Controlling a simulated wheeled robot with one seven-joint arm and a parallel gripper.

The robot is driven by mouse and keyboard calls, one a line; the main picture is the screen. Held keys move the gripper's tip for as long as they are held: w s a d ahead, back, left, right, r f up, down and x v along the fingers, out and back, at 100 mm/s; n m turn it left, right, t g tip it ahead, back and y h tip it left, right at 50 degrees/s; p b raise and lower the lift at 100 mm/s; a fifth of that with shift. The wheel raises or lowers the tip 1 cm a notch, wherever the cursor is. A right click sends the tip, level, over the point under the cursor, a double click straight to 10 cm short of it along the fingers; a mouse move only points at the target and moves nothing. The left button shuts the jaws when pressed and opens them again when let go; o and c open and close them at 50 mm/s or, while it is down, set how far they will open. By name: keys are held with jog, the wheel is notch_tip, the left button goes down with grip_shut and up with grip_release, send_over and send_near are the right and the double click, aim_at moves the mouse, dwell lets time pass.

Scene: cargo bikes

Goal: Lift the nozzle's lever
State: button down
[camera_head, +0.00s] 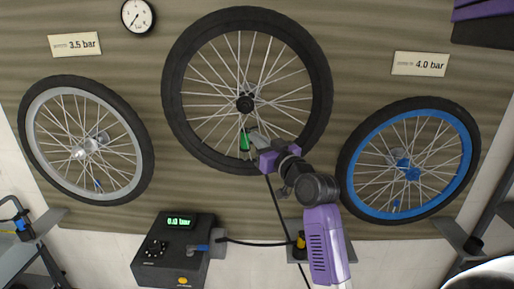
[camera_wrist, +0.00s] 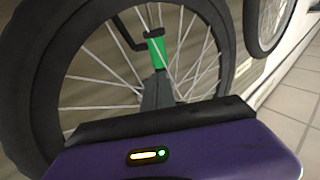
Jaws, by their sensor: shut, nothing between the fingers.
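The green nozzle (camera_head: 244,142) is at the lower inner part of the middle black wheel (camera_head: 176,90), among its spokes. In the wrist view the green nozzle (camera_wrist: 156,50) stands upright beyond my fingers, with a black bent piece to its upper left that looks like the lever (camera_wrist: 124,34). Whether the lever is up or down is hard to tell. My gripper (camera_head: 251,134) is shut and empty, close beside the nozzle on its right in the head view. In the wrist view my gripper (camera_wrist: 156,82) points at the nozzle's lower end; contact cannot be told.
A grey-rimmed wheel (camera_head: 34,140) hangs left, a blue-rimmed wheel (camera_head: 468,160) right. A black compressor box (camera_head: 165,262) with a green display stands below; its hose runs right. Signs read 3.5 bar (camera_head: 75,45) and 4.0 bar (camera_head: 420,64). A round gauge (camera_head: 137,16) hangs above.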

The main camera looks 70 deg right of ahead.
jog(key=b+v, duration=0.1)
jog(key=v, duration=0.7)
dwell(0.8)
jog(key=s+a+f+y, duration=0.1)
jog(key=s+a+f, duration=0.1)
jog(key=a+f, duration=0.45)
jog(key=s+a+f+n+t+y+b, duration=0.15)
jog(key=a+f, duration=0.25)
jog(key=a, duration=0.6)
jog(key=s+a+f, duration=0.2)
jog(key=a+f, duration=0.3)
jog(key=a, duration=0.4)
jog(key=s+a+f+n+g+y, duration=0.2)
jog(key=s+a+f+n+y, duration=0.3)
jog(key=s+a+f+y, duration=0.3)
jog(key=s+a, duration=0.4)
jog(key=a, duration=0.2)
jog(key=shift+s+f+g+b, duration=0.2)
jog(key=shift+s+g+b, duration=0.1)
jog(key=shift+s+g, duration=0.05)
